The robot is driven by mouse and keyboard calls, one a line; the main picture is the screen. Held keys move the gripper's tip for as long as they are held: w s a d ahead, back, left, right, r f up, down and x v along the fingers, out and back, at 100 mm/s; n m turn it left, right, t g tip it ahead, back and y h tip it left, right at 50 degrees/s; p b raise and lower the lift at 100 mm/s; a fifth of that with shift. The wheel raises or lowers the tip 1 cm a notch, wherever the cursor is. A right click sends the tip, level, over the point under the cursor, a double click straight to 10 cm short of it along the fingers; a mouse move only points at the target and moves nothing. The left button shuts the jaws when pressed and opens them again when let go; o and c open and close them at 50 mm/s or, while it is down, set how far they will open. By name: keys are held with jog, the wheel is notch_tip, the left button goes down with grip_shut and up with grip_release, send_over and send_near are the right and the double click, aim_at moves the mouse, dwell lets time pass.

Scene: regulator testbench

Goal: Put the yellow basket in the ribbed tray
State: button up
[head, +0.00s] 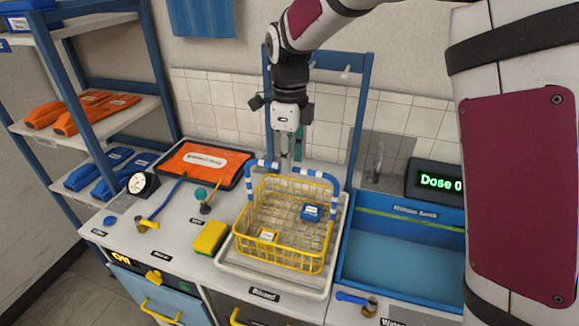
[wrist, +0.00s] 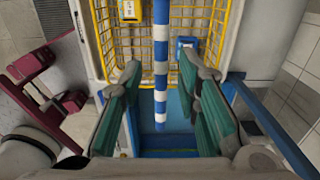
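The yellow wire basket (head: 283,262) stands within the outline of a pale tray (head: 237,266) on the counter. I cannot make out ribs on this tray. The basket has blue-and-white striped handles (head: 312,173) on its far side, and it also shows in the wrist view (wrist: 205,20). It holds a blue box (head: 311,212) and a small yellow box (head: 267,235). My gripper (head: 291,157) is above the far side of the basket, pointing down. In the wrist view its green-padded fingers (wrist: 158,105) are apart, with a striped handle bar between them, touching neither.
A blue sink basin (head: 400,255) is to the right, with a tap behind. A blue frame (head: 361,115) rises behind the basket. A yellow-green sponge (head: 210,237), a dial gauge (head: 141,184) and an orange-topped tray (head: 205,162) are to the left.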

notch_tip(320, 180, up, 9)
jog(key=shift+b, duration=0.4)
jog(key=s+d+r+n+t, duration=0.1)
jog(key=s+d+r+n, duration=0.3)
jog(key=s+d+n, duration=0.15)
jog(key=s+d+f+n+t, duration=0.1)
jog(key=s+d+n, duration=0.3)
jog(key=s+n, duration=0.4)
jog(key=s+d+f+n+t, duration=0.2)
jog(key=s+d+n, duration=0.3)
jog(key=s+n, duration=0.4)
jog(key=s+t, duration=0.1)
jog(key=s, duration=0.3)
jog(key=shift+s+d+f, duration=0.2)
jog(key=shift+s+f, duration=0.05)
